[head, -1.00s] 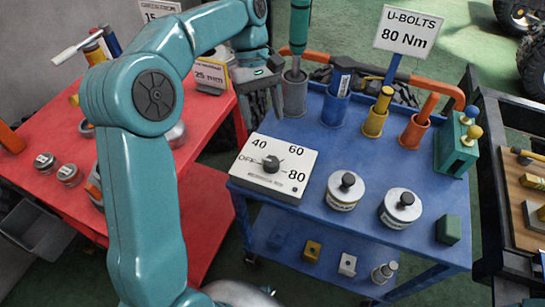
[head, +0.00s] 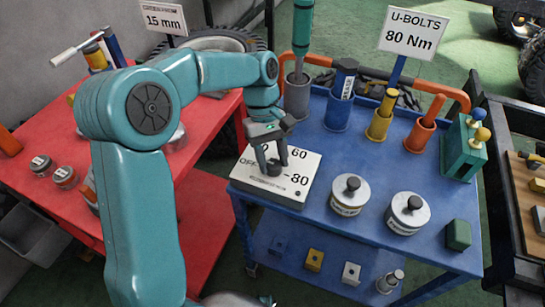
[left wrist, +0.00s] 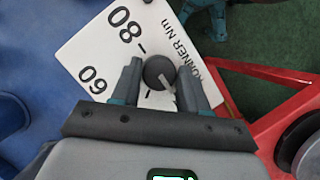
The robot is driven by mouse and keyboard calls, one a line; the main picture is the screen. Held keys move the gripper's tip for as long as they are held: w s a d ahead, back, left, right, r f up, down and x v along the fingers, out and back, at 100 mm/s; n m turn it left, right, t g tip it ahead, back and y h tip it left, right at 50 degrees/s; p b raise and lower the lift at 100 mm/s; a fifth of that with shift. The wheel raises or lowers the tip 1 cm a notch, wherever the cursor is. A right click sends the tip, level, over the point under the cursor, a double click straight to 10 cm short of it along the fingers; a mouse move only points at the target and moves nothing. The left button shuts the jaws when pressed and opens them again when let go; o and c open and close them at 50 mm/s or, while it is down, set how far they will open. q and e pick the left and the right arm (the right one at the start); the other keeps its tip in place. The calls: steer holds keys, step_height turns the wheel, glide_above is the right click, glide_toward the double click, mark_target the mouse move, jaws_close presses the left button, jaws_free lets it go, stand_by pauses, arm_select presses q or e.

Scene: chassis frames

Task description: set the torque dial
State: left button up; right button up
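In the left wrist view the knob (left wrist: 158,72) sits between the fingertips, close to both; contact is unclear. Its pale pointer line angles to the lower right there. A sign (head: 415,32) reads U-BOLTS 80 Nm. My right gripper is not in view.
The blue cart (head: 330,215) also holds two silver knobbed weights (head: 348,195), a green block (head: 458,235) and tool holders along the back. A red table (head: 195,150) adjoins on the left, and a black-framed cart (head: 500,200) on the right.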

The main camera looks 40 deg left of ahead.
arm_select(q)
steer(key=c, duration=0.5)
steer(key=shift+r, duration=0.1)
